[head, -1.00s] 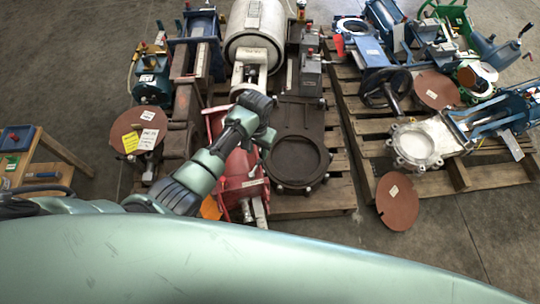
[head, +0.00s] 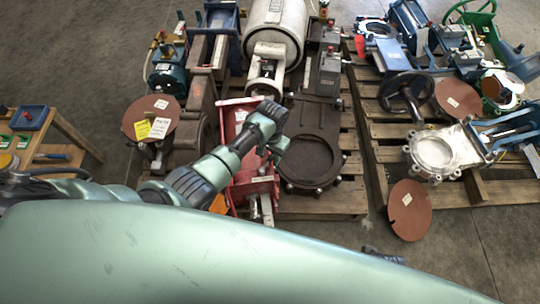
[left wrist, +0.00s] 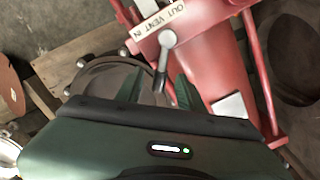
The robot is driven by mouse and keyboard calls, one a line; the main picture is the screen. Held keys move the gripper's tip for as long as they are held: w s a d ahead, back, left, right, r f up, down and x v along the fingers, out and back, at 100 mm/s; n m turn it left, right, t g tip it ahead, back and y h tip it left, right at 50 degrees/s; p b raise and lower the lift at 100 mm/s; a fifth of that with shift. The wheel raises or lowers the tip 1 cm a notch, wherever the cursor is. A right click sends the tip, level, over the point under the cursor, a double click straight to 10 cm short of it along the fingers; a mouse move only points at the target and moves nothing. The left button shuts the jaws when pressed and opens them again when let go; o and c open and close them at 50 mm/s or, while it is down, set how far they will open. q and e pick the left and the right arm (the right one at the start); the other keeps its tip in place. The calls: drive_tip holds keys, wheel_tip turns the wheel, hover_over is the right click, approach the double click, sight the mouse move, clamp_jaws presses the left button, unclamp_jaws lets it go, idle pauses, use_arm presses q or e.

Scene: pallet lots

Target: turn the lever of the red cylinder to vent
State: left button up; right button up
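The red cylinder (head: 262,187) lies on the pallet in the middle of the head view, partly covered by my left arm. In the left wrist view its red body (left wrist: 205,60) carries a pale label (left wrist: 172,14) reading OUT, VENT, IN. The grey lever (left wrist: 165,58) has its round hub beside the label, and its handle extends toward my gripper. My left gripper (head: 277,146) is open, its dark green fingers (left wrist: 160,88) on either side of the lever's end; contact cannot be told. A small dark part low in the head view seems to be my right gripper (head: 383,256).
A dark valve with a round opening (head: 305,160) lies right of the cylinder. A white cylinder (head: 274,30) lies behind. A second pallet (head: 480,190) with several valves is on the right. A wooden table (head: 68,130) stands at the left; bare floor lies at the lower right.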

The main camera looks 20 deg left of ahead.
use_arm(q)
clamp_jaws()
idle(1.4)
